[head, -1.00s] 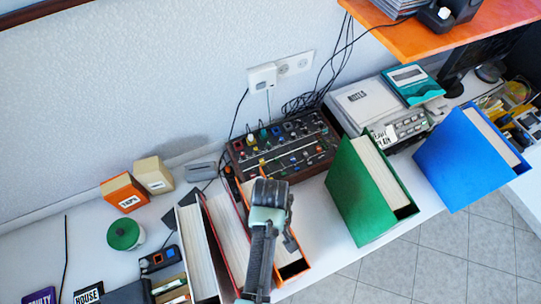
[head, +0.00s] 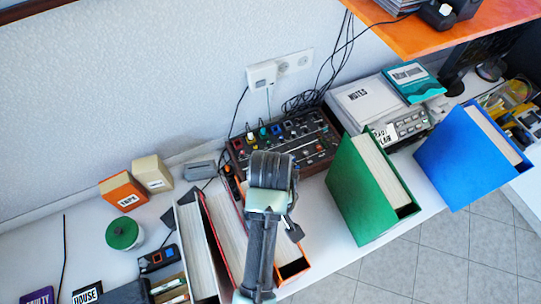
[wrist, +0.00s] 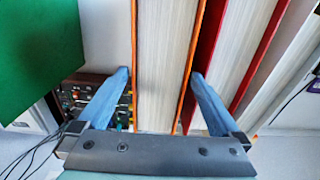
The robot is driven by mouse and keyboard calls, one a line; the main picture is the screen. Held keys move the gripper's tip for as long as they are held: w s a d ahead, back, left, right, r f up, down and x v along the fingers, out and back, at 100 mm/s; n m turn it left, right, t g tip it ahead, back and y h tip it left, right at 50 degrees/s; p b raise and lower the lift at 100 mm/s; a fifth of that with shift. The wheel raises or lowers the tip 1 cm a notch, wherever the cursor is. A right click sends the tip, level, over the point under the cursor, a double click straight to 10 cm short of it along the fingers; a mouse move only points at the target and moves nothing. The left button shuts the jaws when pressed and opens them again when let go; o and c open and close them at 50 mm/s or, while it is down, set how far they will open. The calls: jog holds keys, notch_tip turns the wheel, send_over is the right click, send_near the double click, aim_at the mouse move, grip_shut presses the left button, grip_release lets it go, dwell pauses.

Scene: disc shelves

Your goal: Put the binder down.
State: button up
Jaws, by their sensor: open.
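The orange binder (head: 293,270) stands upright on the white desk, beside a red binder (head: 231,235). In the wrist view the pale page block of the orange binder (wrist: 163,65) lies between the two blue fingers of my gripper (wrist: 158,76). The fingers are spread, one on each side of the binder, with a gap showing at the left finger. The right fingertip is at the narrow gap towards the red binder (wrist: 212,50). In the head view my arm hides the fingers and much of the orange binder.
A white-paged binder (head: 196,245) stands left of the red one. A green binder (head: 362,195) and a blue binder (head: 470,160) stand to the right. A control box with knobs (head: 290,140) is behind. Bare desk shows between the orange and green binders.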

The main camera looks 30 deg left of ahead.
jog(key=shift+r, duration=1.75)
jog(key=w+r+m+t+y, duration=0.25)
jog(key=w+r+t, duration=0.65)
jog(key=w+r, duration=0.75)
jog(key=w+d+r+m+t, duration=0.1)
jog(key=d+r+m+t, duration=0.15)
jog(key=r, duration=0.65)
jog(key=w+d+r+m+t, duration=0.15)
jog(key=r+t, duration=0.25)
jog(key=r, duration=0.5)
jog(key=s+d+r+m+t+h, duration=0.1)
jog(key=s+r+t, duration=0.3)
jog(key=r, duration=0.5)
jog(key=s+d+r+m+t+h, duration=0.1)
jog(key=s+d+r+t, duration=0.3)
jog(key=r, duration=0.6)
jog(key=s+d+r+m+t+h, duration=0.1)
jog(key=s+r+t, duration=0.3)
jog(key=r, duration=0.5)
jog(key=shift+s+d+r+m, duration=0.4)
jog(key=shift+s+d+m, duration=0.2)
jog(key=shift+s, duration=0.2)
